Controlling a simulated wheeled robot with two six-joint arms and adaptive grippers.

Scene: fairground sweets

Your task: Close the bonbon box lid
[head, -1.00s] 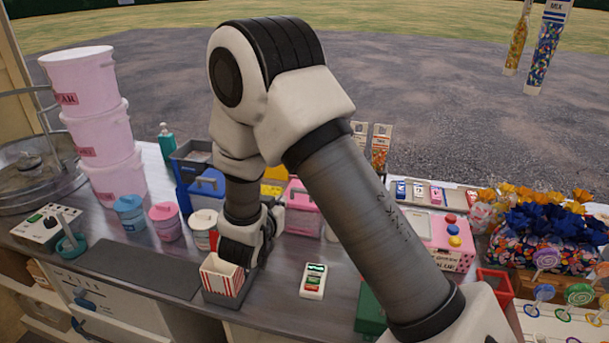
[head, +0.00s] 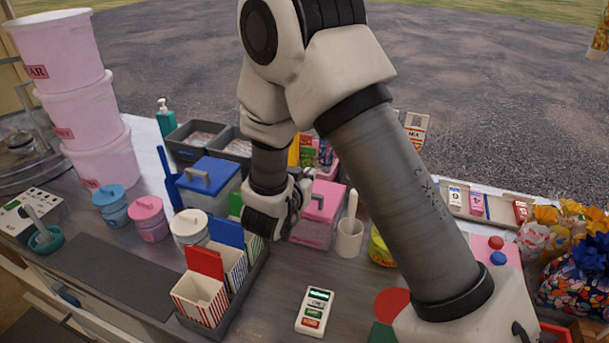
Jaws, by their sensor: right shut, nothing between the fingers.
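Three striped boxes stand in a row in a grey tray (head: 240,303). The front one is a red-and-white box (head: 199,299) with its red lid (head: 205,262) standing up and its mouth open. Behind it is a blue-and-white box (head: 235,268) with its blue lid (head: 227,232) up. The rear box is green and white (head: 255,247), its green lid (head: 235,204) partly seen. I cannot tell which is the bonbon box. My right gripper (head: 262,232) is shut and empty beside the rear box; its fingertips are hard to make out. My left gripper is out of view.
A pink lidded tub (head: 318,212) and a white cup (head: 349,238) stand right of the gripper. A blue-lidded tub (head: 209,177) is behind. A card reader (head: 315,311) lies on the counter. The dark mat (head: 115,280) at left is clear.

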